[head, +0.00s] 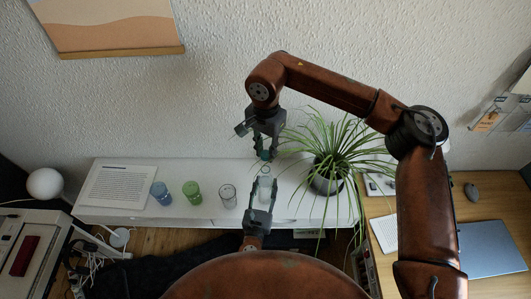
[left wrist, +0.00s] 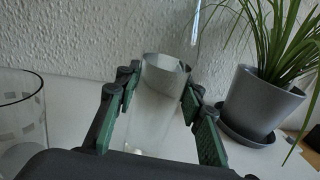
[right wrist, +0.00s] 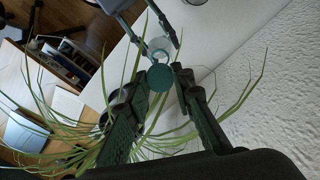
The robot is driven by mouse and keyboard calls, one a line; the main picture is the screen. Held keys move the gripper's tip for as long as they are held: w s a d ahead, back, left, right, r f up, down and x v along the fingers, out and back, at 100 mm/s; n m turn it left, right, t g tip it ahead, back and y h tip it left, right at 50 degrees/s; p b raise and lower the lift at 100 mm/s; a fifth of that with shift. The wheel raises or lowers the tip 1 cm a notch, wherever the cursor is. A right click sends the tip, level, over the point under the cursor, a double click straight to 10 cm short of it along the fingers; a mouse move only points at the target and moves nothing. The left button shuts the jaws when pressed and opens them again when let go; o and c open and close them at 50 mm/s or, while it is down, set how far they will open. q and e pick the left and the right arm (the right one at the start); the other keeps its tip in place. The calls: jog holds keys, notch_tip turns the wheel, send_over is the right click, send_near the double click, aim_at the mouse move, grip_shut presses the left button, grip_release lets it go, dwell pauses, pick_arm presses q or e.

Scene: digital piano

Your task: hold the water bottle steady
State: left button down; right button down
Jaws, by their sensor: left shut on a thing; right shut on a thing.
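The water bottle is a clear, whitish cylinder (head: 265,188) standing near the front of the white piano top; its open rim shows in the left wrist view (left wrist: 158,105). My left gripper (head: 261,205) reaches in from the front and is shut on the bottle, one finger on each side. My right gripper (head: 266,153) hangs from above, just behind and over the bottle. It is shut on a round teal cap (right wrist: 158,85), seen between its fingertips in the right wrist view. The cap appears apart from the bottle (right wrist: 160,48).
Blue (head: 161,193), green (head: 192,192) and clear glasses (head: 228,196) stand left of the bottle. A printed sheet (head: 118,187) lies further left. A spiky plant in a grey pot (head: 325,178) stands close on the right, its leaves near my right gripper. A wooden desk is beyond.

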pick_arm(q)
jog(key=c, duration=1.2)
grip_release()
